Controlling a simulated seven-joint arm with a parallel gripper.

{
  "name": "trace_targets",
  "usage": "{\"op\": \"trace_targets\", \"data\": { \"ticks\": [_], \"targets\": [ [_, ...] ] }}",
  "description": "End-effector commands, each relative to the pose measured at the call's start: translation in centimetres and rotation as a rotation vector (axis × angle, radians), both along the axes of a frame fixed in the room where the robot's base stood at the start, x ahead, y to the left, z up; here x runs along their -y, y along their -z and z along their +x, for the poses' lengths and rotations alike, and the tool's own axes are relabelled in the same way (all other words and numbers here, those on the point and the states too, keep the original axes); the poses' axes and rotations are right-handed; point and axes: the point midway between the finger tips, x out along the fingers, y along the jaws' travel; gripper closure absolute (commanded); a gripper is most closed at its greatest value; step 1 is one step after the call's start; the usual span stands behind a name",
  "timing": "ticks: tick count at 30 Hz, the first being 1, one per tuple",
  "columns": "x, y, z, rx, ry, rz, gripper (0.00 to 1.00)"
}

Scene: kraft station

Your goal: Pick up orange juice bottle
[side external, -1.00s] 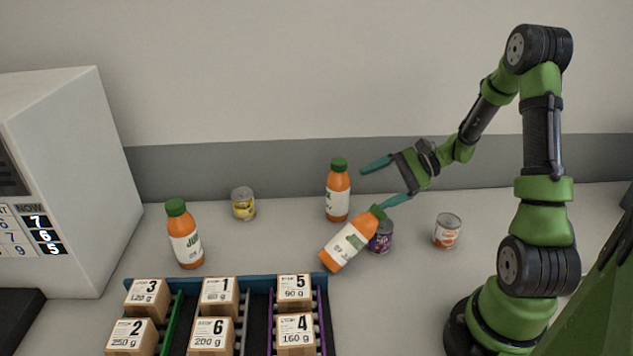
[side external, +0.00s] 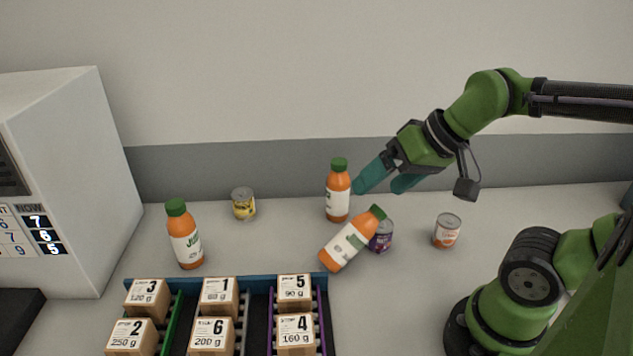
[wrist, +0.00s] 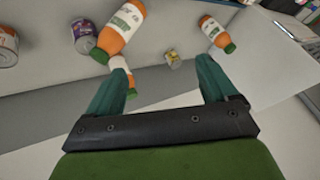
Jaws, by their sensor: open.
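Three orange juice bottles with green caps and white labels are on the table. One stands upright at left (side external: 185,243), also in the wrist view (wrist: 213,30). One stands upright at the back middle (side external: 338,200); the wrist view shows it (wrist: 122,68) partly hidden by my left-hand finger. The third is steeply tilted (side external: 345,246), beside and partly in front of the purple can; contact is unclear. It also shows in the wrist view (wrist: 123,25). My gripper (side external: 384,184) is open and empty, just right of the back bottle. Its fingers frame the wrist view (wrist: 161,78).
A purple can (side external: 383,238), a white-and-orange can (side external: 447,231) and a yellow can (side external: 243,204) stand on the table. A rack (side external: 257,284) with several numbered boxes is in front. A large white cabinet (side external: 75,170) stands at left.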

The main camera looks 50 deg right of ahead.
Motion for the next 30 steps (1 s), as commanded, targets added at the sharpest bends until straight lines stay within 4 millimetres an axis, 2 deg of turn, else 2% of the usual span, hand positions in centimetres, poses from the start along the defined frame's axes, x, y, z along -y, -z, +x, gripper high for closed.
{"op": "trace_targets", "data": {
  "ticks": [14,16,25,30],
  "targets": [
    [-0.2,-0.3,-0.4,0.023,-0.016,-0.014,0.14],
    [-0.2,-0.3,-0.4,0.023,-0.016,-0.014,0.10],
    [-0.3,0.0,-0.3,0.012,-0.018,-0.013,0.10],
    [0.2,1.1,1.4,-0.089,-0.001,-0.008,0.10]
  ]
}}
